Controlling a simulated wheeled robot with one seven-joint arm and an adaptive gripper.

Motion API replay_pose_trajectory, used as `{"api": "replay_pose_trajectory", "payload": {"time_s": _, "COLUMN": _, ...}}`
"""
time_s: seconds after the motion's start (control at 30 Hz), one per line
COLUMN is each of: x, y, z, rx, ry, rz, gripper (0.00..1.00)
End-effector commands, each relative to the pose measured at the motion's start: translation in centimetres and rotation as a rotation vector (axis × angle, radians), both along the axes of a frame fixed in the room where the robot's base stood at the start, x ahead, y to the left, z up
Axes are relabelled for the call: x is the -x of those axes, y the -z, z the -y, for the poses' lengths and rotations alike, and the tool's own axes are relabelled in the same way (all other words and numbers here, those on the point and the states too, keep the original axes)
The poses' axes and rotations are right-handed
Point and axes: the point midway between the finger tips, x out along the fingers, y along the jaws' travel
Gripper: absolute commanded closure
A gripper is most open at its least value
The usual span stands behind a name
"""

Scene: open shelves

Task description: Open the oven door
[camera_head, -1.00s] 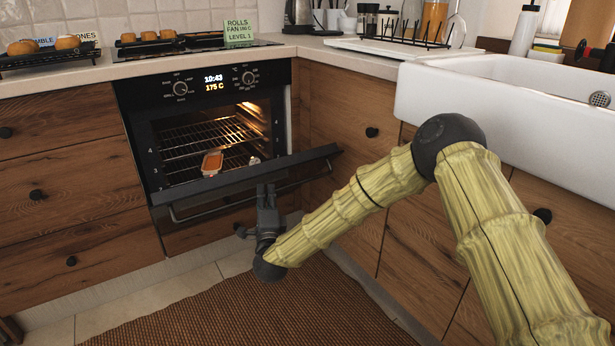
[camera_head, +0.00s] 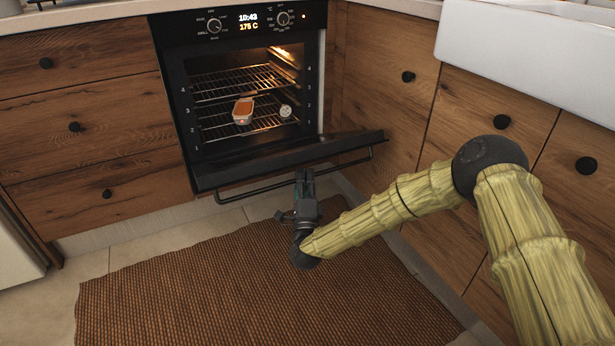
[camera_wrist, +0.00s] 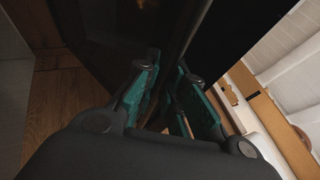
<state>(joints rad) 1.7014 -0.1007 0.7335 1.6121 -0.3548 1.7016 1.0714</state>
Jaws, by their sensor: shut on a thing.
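The black oven (camera_head: 176,85) stands in the wooden cabinets, its cavity lit and in view. Its door (camera_head: 285,160) is tilted well down and outward, partly open. The bar handle (camera_head: 250,190) runs along the door's outer edge. My gripper (camera_head: 305,178) is at the middle of the handle, in front of the door, shut on it. In the wrist view my gripper's teal-padded fingers (camera_wrist: 168,88) reach toward the dark door; the handle between them is hard to make out.
Inside the oven, a dish with orange food (camera_head: 243,110) and a small round white item (camera_head: 286,111) sit on a rack. Wooden drawers (camera_head: 90,125) are at the left, cabinets (camera_head: 385,85) and a white sink (camera_head: 540,60) at the right. A brown rug (camera_head: 200,290) covers the floor.

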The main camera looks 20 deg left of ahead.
Motion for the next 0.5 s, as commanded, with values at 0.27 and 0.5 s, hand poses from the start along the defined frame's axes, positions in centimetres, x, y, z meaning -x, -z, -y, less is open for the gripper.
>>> {"api": "replay_pose_trajectory", "payload": {"time_s": 0.27, "x": 0.03, "y": -0.02, "z": -0.18, "rx": 0.001, "ry": -0.003, "rz": -0.001, "gripper": 0.85}}
{"api": "replay_pose_trajectory", "payload": {"time_s": 0.5, "x": -0.08, "y": -0.07, "z": 0.05, "rx": 0.001, "ry": 0.001, "rz": 0.000, "gripper": 0.66}}
